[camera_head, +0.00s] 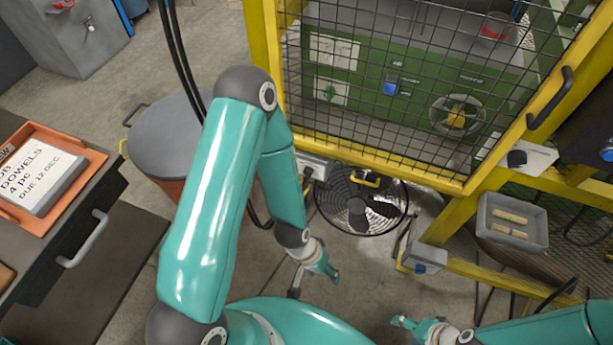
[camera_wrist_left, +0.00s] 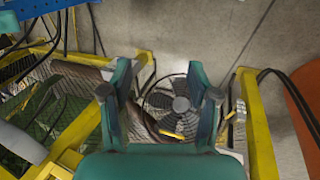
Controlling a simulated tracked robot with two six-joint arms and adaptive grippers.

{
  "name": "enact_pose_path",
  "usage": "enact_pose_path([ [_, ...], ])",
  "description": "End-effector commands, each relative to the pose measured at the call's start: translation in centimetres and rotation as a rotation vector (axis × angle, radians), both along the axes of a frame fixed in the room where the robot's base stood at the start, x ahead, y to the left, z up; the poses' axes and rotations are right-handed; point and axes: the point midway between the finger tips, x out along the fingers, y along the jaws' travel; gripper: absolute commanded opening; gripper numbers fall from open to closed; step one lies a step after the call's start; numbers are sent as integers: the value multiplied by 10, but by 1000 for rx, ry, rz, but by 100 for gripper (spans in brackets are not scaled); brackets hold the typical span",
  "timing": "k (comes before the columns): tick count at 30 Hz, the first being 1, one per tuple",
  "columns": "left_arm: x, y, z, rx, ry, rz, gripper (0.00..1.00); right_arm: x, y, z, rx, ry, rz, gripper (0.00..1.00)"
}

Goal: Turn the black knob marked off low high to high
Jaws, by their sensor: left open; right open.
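A grey box (camera_head: 313,167) with a small dark round part is fixed on the frame by the fan (camera_head: 361,200). The off, low and high marks are too small to read on either, so I cannot tell the knob's setting. My left gripper (camera_head: 326,268) is open and empty, below and left of the fan. In the left wrist view, the fan (camera_wrist_left: 178,118) shows between its open fingers (camera_wrist_left: 165,95). My right gripper (camera_head: 405,322) is open at the bottom edge, apart from both controls.
A yellow-framed mesh guard (camera_head: 400,85) with a black handle (camera_head: 549,98) covers a green machine. A grey tray (camera_head: 512,222) with wooden pieces and a blue-knobbed box (camera_head: 425,259) are at right. A lidded bin (camera_head: 165,135) and drawer bench (camera_head: 95,240) stand left.

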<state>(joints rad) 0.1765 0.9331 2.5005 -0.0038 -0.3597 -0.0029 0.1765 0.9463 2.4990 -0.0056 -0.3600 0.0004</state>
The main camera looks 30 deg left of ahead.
Motion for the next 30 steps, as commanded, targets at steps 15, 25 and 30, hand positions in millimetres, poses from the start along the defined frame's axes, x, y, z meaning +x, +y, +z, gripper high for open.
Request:
enact_pose_path([
  [15,107,79,-58,125,-406,102,61,0,0,-177,0,1,0,68],
  [25,144,146,-64,260,-732,194,61,0,0,-308,0,0,0,68],
  [30,143,177,-61,337,-888,246,61,0,0,-372,0,0,0,68],
])
